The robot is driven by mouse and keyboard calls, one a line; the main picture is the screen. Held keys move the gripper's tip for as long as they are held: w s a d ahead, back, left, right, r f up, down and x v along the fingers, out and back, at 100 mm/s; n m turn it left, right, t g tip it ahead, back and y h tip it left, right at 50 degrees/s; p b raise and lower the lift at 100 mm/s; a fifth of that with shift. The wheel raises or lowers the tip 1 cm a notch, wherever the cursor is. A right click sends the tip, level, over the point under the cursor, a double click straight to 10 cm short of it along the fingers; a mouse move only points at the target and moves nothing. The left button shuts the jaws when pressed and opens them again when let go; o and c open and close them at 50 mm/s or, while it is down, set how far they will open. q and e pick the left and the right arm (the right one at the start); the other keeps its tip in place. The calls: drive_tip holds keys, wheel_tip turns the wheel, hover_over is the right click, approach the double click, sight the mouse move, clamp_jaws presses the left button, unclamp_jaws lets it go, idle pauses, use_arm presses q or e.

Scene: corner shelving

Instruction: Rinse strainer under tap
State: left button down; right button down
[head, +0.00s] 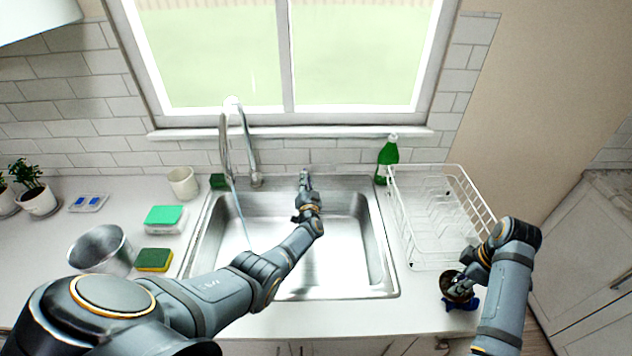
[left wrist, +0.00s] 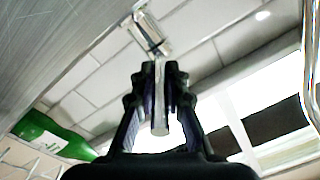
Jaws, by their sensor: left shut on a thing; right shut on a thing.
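The tall curved metal tap (head: 250,150) stands behind the sink (head: 390,275). A thin stream of water (head: 238,212) falls from it into the left side of the basin. My left gripper (head: 305,186) reaches over the sink to its back edge. In the left wrist view its fingers (left wrist: 161,85) are shut on a slim metal lever (left wrist: 160,118), which looks like the tap's handle. My right gripper (head: 462,283) is at the counter right of the sink, shut on a small dark round thing (head: 452,288), probably the strainer; the fingers partly hide it.
A white dish rack (head: 432,264) stands right of the sink, close to my right gripper, with a green bottle (head: 387,160) behind. The basin is otherwise clear.

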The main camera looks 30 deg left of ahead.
use_arm(q)
drive_tip(key=shift+w+d+n+g+y, duration=0.3)
drive_tip(key=shift+n+g+y, duration=0.1)
drive_tip(key=shift+n+y, duration=0.1)
drive_tip(key=shift+s, duration=0.1)
drive_tip(key=shift+a, duration=0.1)
drive_tip(key=c, duration=1.6)
unclamp_jaws()
drive_tip(key=shift+o, duration=1.3)
drive_tip(key=shift+s+d+f, duration=0.15)
drive_tip(key=shift+s+d, duration=0.15)
drive_tip(key=shift+s, duration=0.1)
drive_tip(key=v, duration=1.1)
drive_tip(key=shift+d, duration=0.2)
